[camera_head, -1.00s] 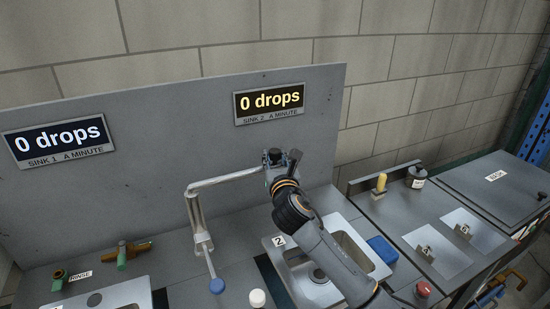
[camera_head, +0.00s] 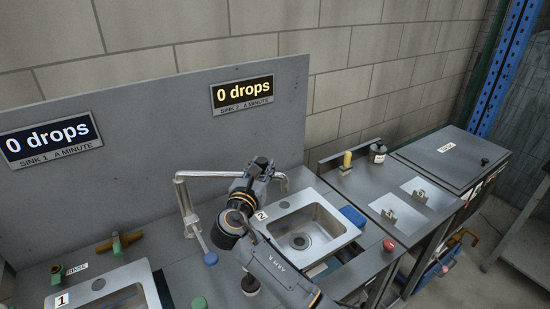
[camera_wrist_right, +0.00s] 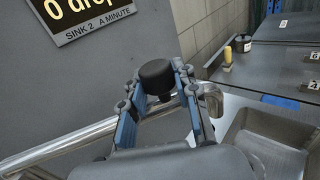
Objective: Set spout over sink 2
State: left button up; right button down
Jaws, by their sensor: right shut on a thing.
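The spout (camera_head: 215,174) is a bent metal pipe on a post left of sink 2 (camera_head: 318,232). My arm covers part of the counter left of sink 2. My left gripper is not in view.
Sink 1 (camera_head: 108,298) is at the lower left. A backboard (camera_head: 150,120) stands behind the spout.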

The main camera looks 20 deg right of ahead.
jog(key=shift+s+a+r+m+g+h, duration=0.15)
jog(key=shift+s+a+m+g+h, duration=0.15)
jog(key=shift+s+a+m, duration=0.2)
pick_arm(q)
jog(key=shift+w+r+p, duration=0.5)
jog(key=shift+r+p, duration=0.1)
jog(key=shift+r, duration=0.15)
pick_arm(e)
jog(key=s+g+h, duration=0.1)
jog(key=s+a+m+g+h, duration=0.1)
jog(key=shift+s+a, duration=0.2)
jog(key=shift+s, duration=0.15)
jog(key=shift+f, duration=0.2)
jog(key=c, duration=1)
grip_release()
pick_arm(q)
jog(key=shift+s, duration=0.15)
pick_arm(e)
jog(key=v, duration=0.7)
jog(key=shift+s+a, duration=0.15)
